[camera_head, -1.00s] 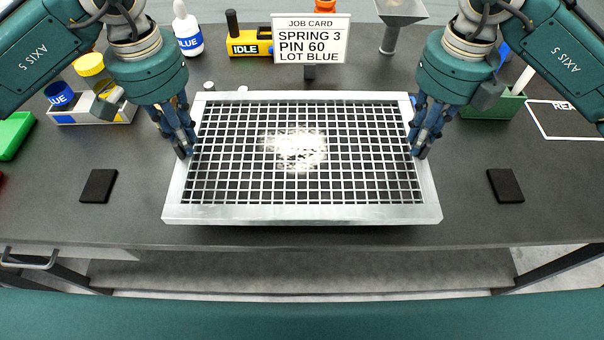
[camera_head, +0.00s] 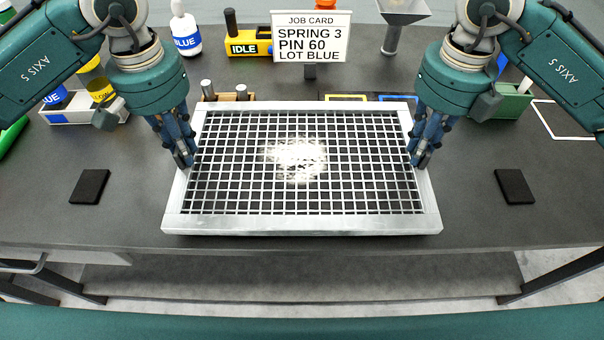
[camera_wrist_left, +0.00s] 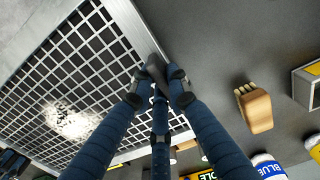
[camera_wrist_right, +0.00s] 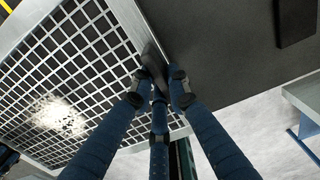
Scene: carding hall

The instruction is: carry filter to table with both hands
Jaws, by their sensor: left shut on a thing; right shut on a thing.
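The filter (camera_head: 300,222) is a rectangular silver frame with a white grid and a pale patch of fluff near its middle. It is over the dark table (camera_head: 130,215), near the front edge; I cannot tell whether it touches the top. My left gripper (camera_head: 184,160) is shut on the filter's left side rail. My right gripper (camera_head: 419,158) is shut on the right side rail. The wrist views show the left fingers (camera_wrist_left: 160,75) and the right fingers (camera_wrist_right: 156,78) on the frame's edge. The filter looks about level.
Black pads (camera_head: 90,187) and (camera_head: 515,187) lie left and right of the filter. Behind stand a job card (camera_head: 310,37), a yellow IDLE device (camera_head: 248,46), a blue-labelled bottle (camera_head: 185,32) and a funnel (camera_head: 400,25).

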